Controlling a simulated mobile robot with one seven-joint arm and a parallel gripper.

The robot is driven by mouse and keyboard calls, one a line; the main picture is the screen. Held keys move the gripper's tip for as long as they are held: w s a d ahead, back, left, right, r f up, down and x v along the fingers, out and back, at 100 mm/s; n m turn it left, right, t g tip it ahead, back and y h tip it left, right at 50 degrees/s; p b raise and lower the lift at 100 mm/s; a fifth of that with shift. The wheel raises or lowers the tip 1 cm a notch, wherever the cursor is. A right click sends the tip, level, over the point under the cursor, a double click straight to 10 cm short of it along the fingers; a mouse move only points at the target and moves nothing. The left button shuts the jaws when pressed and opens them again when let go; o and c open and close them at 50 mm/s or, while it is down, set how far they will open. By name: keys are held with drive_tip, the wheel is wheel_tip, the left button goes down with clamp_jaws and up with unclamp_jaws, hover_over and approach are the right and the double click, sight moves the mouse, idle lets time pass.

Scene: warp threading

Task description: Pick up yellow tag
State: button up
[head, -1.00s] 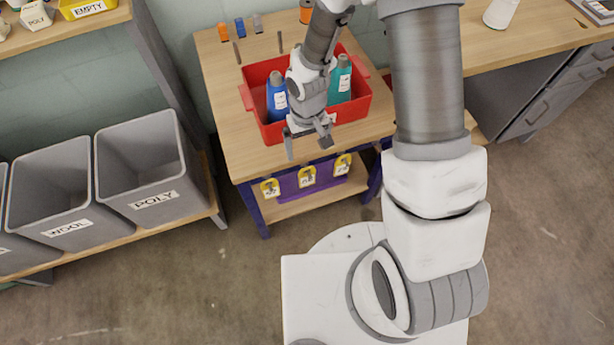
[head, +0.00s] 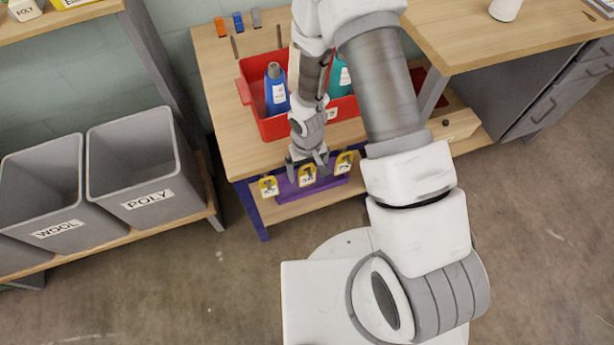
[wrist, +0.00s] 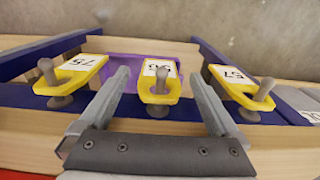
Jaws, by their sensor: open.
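Three yellow tags with white number labels hang on grey pegs along the front edge of the small table. In the head view they are the left tag (head: 268,187), the middle tag (head: 308,174) and the right tag (head: 344,162). In the wrist view the left one (wrist: 84,63) reads 75, the middle one (wrist: 172,87) seems to read 56, and the right one (wrist: 228,76) reads 57. My gripper (head: 306,170) is open at the middle tag. In the wrist view its fingers (wrist: 160,90) stand on either side of that tag, apart from it.
A red bin (head: 246,92) with a blue bottle (head: 276,92) and a teal bottle (head: 340,78) stands on the table behind my gripper. A purple item (head: 318,185) lies below the tags. Grey bins (head: 147,205) stand at the left. The floor in front is clear.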

drive_tip(key=c, duration=1.4)
drive_tip(key=shift+r, duration=0.15)
